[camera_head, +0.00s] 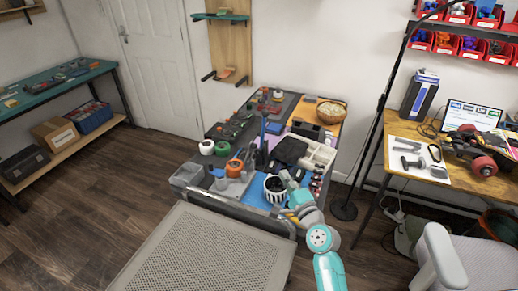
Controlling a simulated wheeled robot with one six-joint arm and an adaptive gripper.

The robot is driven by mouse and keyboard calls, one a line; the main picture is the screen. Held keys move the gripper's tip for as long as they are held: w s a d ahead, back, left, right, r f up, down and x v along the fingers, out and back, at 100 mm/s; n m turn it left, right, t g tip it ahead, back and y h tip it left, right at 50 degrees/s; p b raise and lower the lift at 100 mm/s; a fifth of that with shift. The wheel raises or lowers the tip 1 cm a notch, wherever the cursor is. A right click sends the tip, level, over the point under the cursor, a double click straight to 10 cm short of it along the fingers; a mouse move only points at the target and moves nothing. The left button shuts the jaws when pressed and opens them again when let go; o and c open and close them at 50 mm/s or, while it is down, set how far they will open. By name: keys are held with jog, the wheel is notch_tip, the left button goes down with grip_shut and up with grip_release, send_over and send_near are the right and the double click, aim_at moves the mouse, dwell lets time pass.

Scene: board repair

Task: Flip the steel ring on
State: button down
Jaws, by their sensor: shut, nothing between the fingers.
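I cannot make out the steel ring in this small, distant view; it may be too small or hidden among the items on the workbench (258,213). My gripper (286,179) is over the bench's front right part, beside a white ribbed pot (270,194) with dark contents. Its fingers are tiny in the picture and look shut, with nothing seen between them. My arm comes in from the lower right and partly covers the bench's near right corner.
The bench is crowded: an orange round item (235,167), a grey bin (186,177), a white divided tray (319,154) and a wicker basket (331,112). A wooden desk (400,128) and a chair (465,260) stand right. Floor at the left is clear.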

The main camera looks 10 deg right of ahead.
jog(key=shift+w, duration=0.1)
jog(key=w+a+r, duration=0.1)
jog(key=w+a, duration=0.3)
jog(key=w, duration=0.8)
jog(key=shift+a+r, duration=0.15)
jog(key=shift+a, duration=0.2)
jog(key=shift+a+r, duration=0.1)
jog(key=shift+a, duration=0.05)
